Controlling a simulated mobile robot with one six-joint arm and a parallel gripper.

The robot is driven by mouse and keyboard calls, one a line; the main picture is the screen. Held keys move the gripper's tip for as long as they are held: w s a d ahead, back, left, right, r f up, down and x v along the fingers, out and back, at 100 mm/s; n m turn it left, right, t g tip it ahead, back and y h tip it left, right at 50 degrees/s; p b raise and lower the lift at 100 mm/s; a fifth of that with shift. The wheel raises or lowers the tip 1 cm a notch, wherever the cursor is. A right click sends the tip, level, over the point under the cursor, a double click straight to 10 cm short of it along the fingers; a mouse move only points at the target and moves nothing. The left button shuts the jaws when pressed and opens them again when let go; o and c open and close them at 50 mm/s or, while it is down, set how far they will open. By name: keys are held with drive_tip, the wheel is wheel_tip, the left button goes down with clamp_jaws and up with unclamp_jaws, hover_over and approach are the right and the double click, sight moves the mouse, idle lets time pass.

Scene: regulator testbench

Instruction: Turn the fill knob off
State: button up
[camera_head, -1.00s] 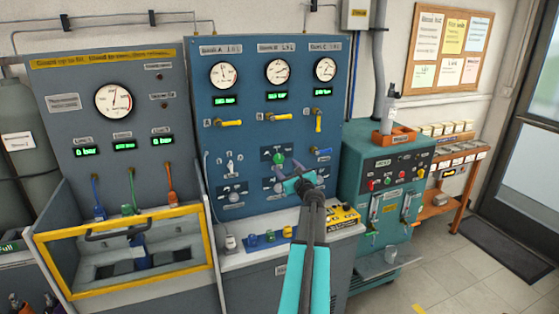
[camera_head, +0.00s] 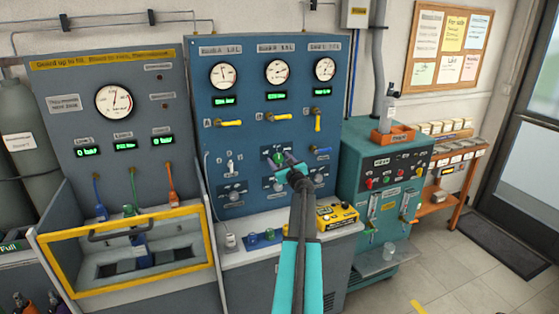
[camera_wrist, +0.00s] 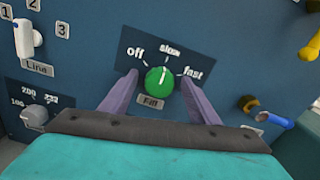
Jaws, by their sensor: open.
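The fill knob (camera_wrist: 159,81) is round and green, on a dark plate (camera_wrist: 135,57) marked Off, Slow and Fast, with a Fill label (camera_wrist: 151,103) below it. Its white pointer line stands nearly upright, toward Slow. In the wrist view my gripper (camera_wrist: 160,88) is open, one purple finger on each side of the knob. The fingertips are close to the panel; I cannot tell whether they touch the knob. In the head view the gripper (camera_head: 284,162) is at the middle of the blue panel, and the green knob (camera_head: 278,156) shows just at its tips.
A white Line selector (camera_wrist: 27,37) and a grey numbered knob (camera_wrist: 34,116) are to the left in the wrist view. A blue lever (camera_wrist: 272,119) is at lower right, a yellow handle (camera_wrist: 310,44) at upper right. A yellow box (camera_head: 337,216) sits on the ledge below.

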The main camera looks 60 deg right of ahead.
drive_tip(key=c, duration=1)
drive_tip(key=shift+c, duration=0.2)
drive_tip(key=shift+f+n+b, duration=0.2)
drive_tip(key=shift+n+b, duration=0.4)
drive_tip(key=shift+b, duration=0.75)
drive_tip(key=shift+f+n+b, duration=0.1)
drive_tip(key=shift+n+b, duration=0.3)
drive_tip(key=shift+b, duration=0.45)
drive_tip(key=n+b, duration=0.3)
drive_tip(key=b, duration=0.3)
drive_tip(key=shift+n, duration=0.3)
drive_tip(key=n+b, duration=0.4)
drive_tip(key=b, duration=0.3)
drive_tip(key=shift+a+n, duration=0.1)
drive_tip(key=shift+n, duration=0.2)
drive_tip(key=shift+n+b, duration=0.8)
drive_tip(key=shift+b, duration=0.4)
